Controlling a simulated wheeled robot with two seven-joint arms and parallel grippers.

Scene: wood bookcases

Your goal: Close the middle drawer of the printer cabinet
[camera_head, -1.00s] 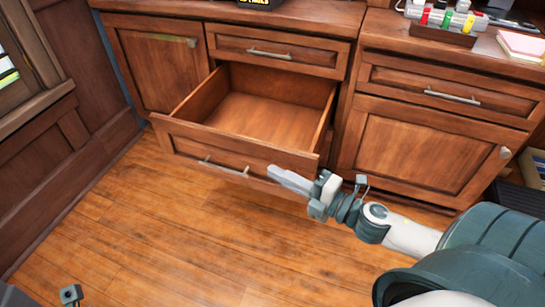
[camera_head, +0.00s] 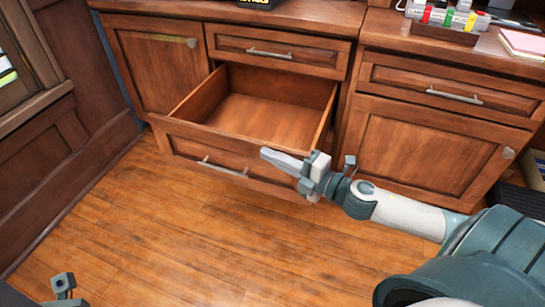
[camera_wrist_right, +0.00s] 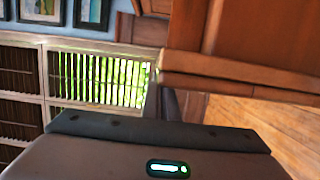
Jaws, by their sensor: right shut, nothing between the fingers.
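The printer cabinet's middle drawer (camera_head: 206,140) is pulled far out, and its empty inside shows in the head view. A metal handle (camera_head: 222,167) sits on its front. My right gripper (camera_head: 264,153) is shut and empty, with its fingertips at the right half of the drawer front. I cannot tell whether they touch it. In the right wrist view the fingers (camera_wrist_right: 183,105) are dark, close to a reddish wood panel (camera_wrist_right: 240,85). Of my left arm only a small part shows at the bottom left of the head view; its fingers are out of frame.
A shut top drawer (camera_head: 240,50) sits above the open one. A cabinet door (camera_head: 155,68) is at left. A second cabinet (camera_head: 425,145) stands at right, with bottles and papers on top. The wood floor (camera_head: 150,240) in front is clear.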

